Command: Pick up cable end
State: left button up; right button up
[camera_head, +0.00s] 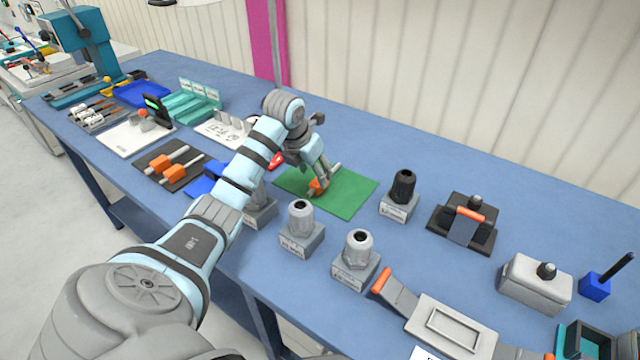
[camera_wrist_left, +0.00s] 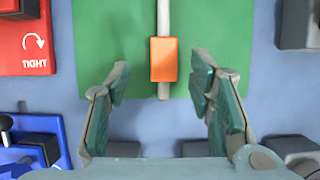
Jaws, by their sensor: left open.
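The cable end is a white rod with an orange block (camera_wrist_left: 164,60) on it, lying on a green mat (camera_wrist_left: 110,40). In the head view the orange block (camera_head: 317,187) shows on the green mat (camera_head: 350,194), partly covered by my gripper. My left gripper (camera_head: 322,181) reaches down over the mat from the left. In the left wrist view my left gripper (camera_wrist_left: 160,85) is open, with a finger on each side of the rod's near end and a gap to both. Nothing is between the pads except that end. My right gripper is not in view.
Grey glands on blocks (camera_head: 301,229) stand along the front of the blue table (camera_head: 420,170). A black fixture (camera_head: 462,222) stands to the right. A red TIGHT panel (camera_wrist_left: 25,40) and a blue block (camera_wrist_left: 40,145) lie left in the wrist view.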

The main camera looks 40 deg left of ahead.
pick_arm(q)
jog(key=x, duration=0.4)
jog(key=shift+w+d+f, duration=0.15)
jog(key=shift+d, duration=0.05)
grip_shut()
pick_arm(e)
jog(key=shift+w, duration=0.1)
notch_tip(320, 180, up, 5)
jog(key=p, duration=0.5)
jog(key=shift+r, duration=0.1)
pick_arm(q)
notch_tip(320, 180, up, 20)
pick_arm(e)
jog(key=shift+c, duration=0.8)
